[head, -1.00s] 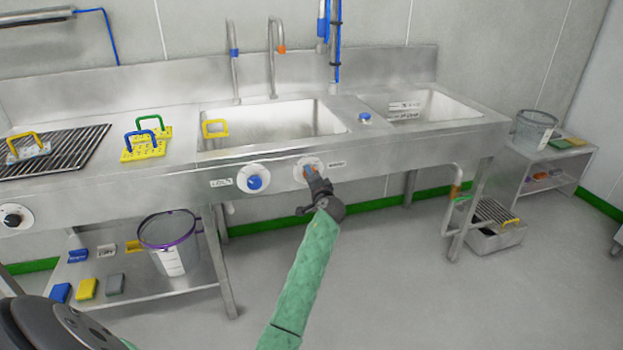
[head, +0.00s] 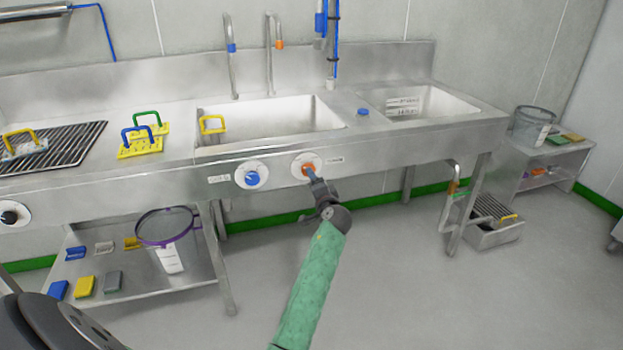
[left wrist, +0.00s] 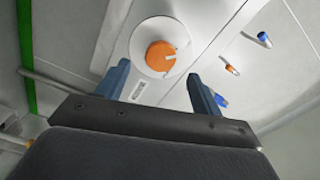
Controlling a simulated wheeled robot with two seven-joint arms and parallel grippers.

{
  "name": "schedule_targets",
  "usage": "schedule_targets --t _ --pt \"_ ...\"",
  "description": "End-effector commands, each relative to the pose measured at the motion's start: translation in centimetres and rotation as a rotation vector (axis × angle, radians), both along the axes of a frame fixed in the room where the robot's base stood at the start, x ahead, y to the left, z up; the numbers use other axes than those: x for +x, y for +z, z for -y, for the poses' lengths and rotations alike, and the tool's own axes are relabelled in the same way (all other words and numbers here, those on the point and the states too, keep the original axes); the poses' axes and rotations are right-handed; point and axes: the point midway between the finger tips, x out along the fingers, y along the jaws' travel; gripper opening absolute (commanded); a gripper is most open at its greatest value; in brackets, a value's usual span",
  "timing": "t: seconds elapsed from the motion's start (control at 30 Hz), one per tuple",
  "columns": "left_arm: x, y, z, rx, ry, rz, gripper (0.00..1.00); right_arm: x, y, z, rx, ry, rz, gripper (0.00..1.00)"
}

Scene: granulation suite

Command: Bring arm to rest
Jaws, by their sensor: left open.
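My left gripper (head: 315,183), on the green-sleeved arm, is in front of the sink unit's front panel, just below and right of the orange knob (head: 308,169). In the left wrist view the jaws (left wrist: 160,88) are apart with nothing between them. The orange knob (left wrist: 160,56) on its white round plate lies beyond the fingertips, with a visible gap. My right gripper is not in view.
The steel sink unit (head: 400,152) spans the view. A blue knob (head: 252,178) is left of the orange one. The floor right of my arm is clear, up to a grated box (head: 497,240).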

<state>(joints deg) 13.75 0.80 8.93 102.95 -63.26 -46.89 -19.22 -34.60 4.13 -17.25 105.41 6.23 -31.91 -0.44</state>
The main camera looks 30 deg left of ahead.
Motion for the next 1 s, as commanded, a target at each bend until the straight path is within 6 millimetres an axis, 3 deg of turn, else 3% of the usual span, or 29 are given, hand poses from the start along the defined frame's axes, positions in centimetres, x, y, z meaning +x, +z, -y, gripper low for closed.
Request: schedule_targets --t 0.3,0.87,1.0 --pt "-1.1 0.0 1.3 0.001 0.0 -0.001 0.67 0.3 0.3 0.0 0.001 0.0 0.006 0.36" --pt "-1.1 0.1 1.3 -0.015 -0.003 0.02 0.67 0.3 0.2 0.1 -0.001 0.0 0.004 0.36" --pt "-0.3 -0.1 2.0 -0.094 -0.055 0.09 0.67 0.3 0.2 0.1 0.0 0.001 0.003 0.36"
